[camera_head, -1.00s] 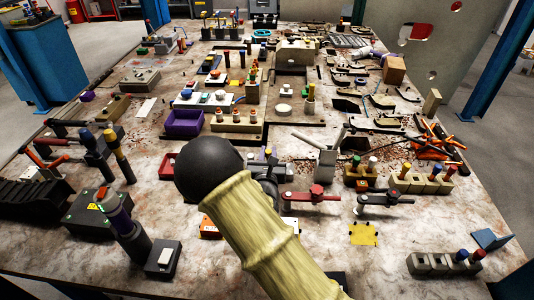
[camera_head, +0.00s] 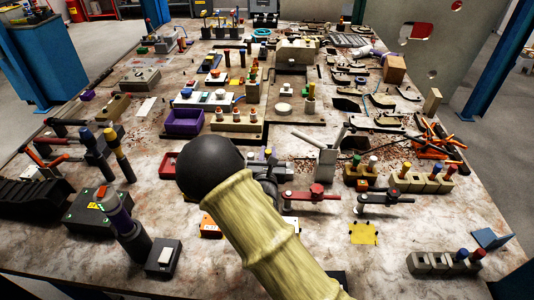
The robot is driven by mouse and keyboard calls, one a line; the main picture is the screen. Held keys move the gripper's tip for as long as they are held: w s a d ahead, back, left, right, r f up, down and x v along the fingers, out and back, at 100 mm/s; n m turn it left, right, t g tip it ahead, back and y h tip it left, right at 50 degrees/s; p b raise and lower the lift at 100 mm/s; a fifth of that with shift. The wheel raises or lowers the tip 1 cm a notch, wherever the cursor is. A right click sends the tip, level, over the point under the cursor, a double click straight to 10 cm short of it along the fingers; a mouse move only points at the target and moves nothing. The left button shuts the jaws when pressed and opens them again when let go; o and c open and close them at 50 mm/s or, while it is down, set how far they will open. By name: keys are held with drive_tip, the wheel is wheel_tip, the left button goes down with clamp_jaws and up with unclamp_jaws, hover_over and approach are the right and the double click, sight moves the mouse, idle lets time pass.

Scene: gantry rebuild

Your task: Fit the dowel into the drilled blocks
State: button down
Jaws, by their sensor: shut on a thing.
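My arm's black joint and pale yellow sleeve fill the centre foreground. A dark shape right behind them looks like my gripper (camera_head: 267,178), mostly hidden; its fingers cannot be made out. A small yellow-tipped piece, seemingly the dowel (camera_head: 268,153), shows at its top. Drilled blocks with coloured dowels stand on the table: a grey block (camera_head: 428,263) at lower right with blue and red ones, a beige block (camera_head: 418,184) at right, and another block (camera_head: 358,178) left of it. Which blocks are the task's own I cannot tell.
A red-handled clamp (camera_head: 315,194) and a dark clamp (camera_head: 382,199) stand right of my arm. A purple bin (camera_head: 184,122) is behind it. Dark posts with coloured dowels (camera_head: 120,160) stand at left. A yellow patch (camera_head: 363,233) lies on fairly clear table at right.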

drive_tip(key=shift+f+b, duration=0.6)
drive_tip(key=shift+f, duration=0.3)
idle(0.5)
drive_tip(key=c, duration=1.2)
unclamp_jaws()
drive_tip(key=shift+r, duration=0.15)
wheel_tip(320, 180, up, 10)
drive_tip(key=shift+f, duration=0.1)
idle(0.3)
